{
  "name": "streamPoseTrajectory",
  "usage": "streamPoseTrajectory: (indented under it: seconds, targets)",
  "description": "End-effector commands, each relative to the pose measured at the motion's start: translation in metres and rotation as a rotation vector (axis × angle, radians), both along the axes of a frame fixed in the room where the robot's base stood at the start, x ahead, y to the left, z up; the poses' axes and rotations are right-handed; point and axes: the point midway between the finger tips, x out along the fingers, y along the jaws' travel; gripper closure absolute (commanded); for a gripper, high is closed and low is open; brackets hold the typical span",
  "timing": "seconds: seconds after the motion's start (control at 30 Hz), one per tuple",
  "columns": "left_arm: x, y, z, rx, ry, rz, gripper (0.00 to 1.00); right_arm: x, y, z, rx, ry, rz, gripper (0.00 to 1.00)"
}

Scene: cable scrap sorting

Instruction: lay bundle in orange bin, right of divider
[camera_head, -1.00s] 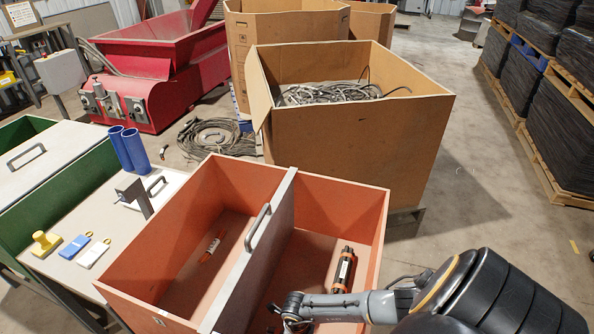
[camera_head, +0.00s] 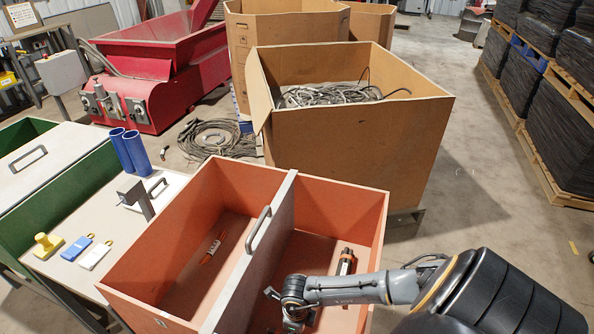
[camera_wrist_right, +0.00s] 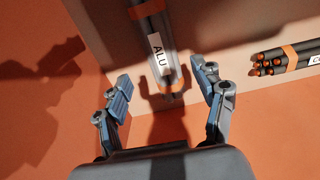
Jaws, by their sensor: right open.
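The orange bin (camera_head: 378,225) stands at the front, split by a grey-topped divider (camera_head: 281,195) with a handle. A dark bundle with orange bands (camera_head: 346,264) lies right of the divider, partly hidden by my right arm. My right gripper (camera_head: 290,322) is low over that right compartment, its fingertips poorly seen. In the wrist view the gripper (camera_wrist_right: 163,88) is open, its fingers apart on either side of a grey bundle labelled ALU (camera_wrist_right: 157,45), not closed on it. A second bundle with copper-coloured ends (camera_wrist_right: 288,60) lies to its right. My left gripper is out of view.
A table (camera_head: 55,268) with yellow, blue and white pieces is at left. A large cardboard box of cables (camera_head: 350,140) stands behind the bin.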

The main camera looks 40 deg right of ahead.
Motion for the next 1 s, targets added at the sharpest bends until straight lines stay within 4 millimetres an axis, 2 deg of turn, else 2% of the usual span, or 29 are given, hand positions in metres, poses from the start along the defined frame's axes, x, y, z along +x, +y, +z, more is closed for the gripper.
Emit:
streamPoseTrajectory:
  seconds: [0.1,0.3,1.0]
  targets:
    - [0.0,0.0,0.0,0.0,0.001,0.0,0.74,0.0,0.0,0.018,0.0,-0.001,0.001,0.31]
    - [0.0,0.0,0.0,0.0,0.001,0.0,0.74,0.0,0.0,0.032,0.0,0.0,-0.001,0.31]
    - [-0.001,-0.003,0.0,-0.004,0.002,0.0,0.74,0.0,0.001,0.033,0.001,0.0,0.0,0.31]
